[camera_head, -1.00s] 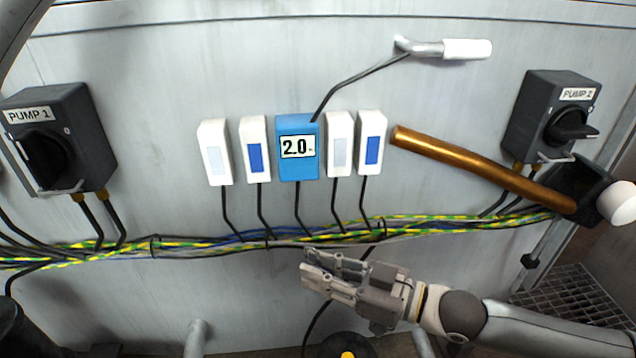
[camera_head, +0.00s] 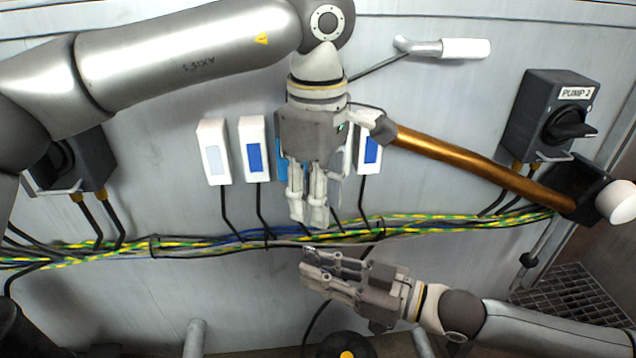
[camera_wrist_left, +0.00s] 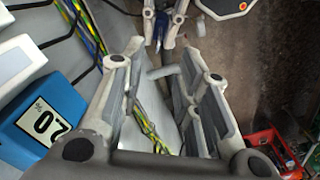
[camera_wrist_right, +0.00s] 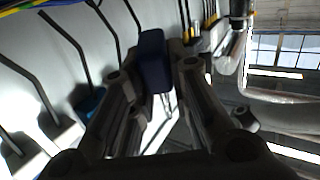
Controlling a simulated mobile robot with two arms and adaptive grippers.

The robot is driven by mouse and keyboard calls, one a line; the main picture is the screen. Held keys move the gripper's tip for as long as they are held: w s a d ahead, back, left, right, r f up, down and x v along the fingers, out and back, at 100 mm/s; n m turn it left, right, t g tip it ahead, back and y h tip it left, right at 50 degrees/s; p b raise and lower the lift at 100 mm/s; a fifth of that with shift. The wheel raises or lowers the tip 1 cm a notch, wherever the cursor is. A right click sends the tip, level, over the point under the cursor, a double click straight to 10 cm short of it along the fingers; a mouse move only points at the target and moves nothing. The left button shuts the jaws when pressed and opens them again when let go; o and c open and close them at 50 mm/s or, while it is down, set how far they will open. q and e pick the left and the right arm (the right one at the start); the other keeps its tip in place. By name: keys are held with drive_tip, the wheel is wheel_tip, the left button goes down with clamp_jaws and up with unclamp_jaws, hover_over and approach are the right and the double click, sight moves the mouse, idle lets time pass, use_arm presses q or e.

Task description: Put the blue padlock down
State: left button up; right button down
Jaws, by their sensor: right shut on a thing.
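The blue padlock (camera_wrist_right: 153,58) shows as a dark blue block between the fingers of my right gripper (camera_wrist_right: 152,72) in the right wrist view. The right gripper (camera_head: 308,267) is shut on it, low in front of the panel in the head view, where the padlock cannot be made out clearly. My left gripper (camera_head: 308,222) hangs fingers down just above the right gripper. In the left wrist view the left gripper's fingers (camera_wrist_left: 163,52) are apart with nothing held between them. A blue patch, seemingly the padlock (camera_wrist_left: 160,28), shows at the right gripper's fingers there.
The left gripper covers most of the blue display box, which shows in the left wrist view (camera_wrist_left: 42,122). White modules (camera_head: 254,150), a cable bundle (camera_head: 210,243), a copper pipe (camera_head: 470,165) and pump switches (camera_head: 557,115) line the panel. A red crate (camera_wrist_left: 262,138) stands below right.

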sight(303, 248)
use_arm(q)
wheel_tip(303, 248, down, 10)
drive_tip(key=shift+f, duration=0.1)
idle(0.4)
clamp_jaws()
use_arm(e)
drive_tip(key=c, duration=1.3)
unclamp_jaws()
drive_tip(key=shift+d, duration=0.1)
